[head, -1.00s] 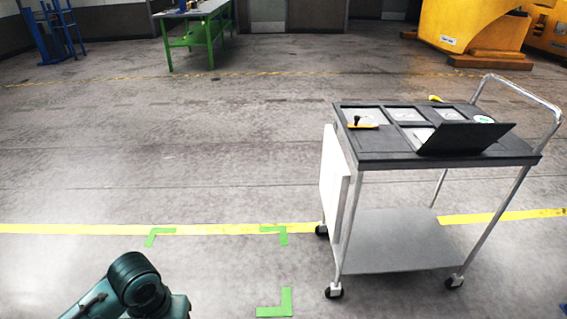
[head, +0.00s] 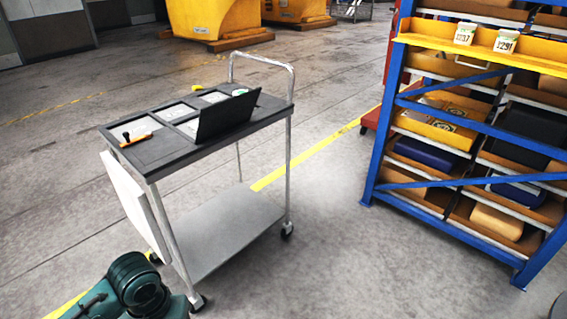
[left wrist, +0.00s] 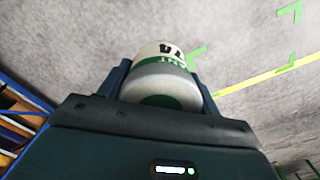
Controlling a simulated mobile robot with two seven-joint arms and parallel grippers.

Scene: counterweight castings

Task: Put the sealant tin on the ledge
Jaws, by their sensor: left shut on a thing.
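My left gripper (left wrist: 160,76) is shut on the sealant tin (left wrist: 163,67) in the left wrist view. The tin is white with a green band and dark lettering, partly readable and upside down in the picture. The fingers are on both sides of it, over open floor. The ledge (head: 431,41) is likely the yellow shelf front along the blue rack at the right of the head view. My left gripper and the held tin are outside the head view. My right gripper is in neither view.
A trolley (head: 165,158) with a dark top stands left of centre, carrying a raised dark panel (head: 227,117) and a yellow-handled tool (head: 134,138). The blue rack (head: 377,150) holds several bins below the ledge. Floor between trolley and rack is clear.

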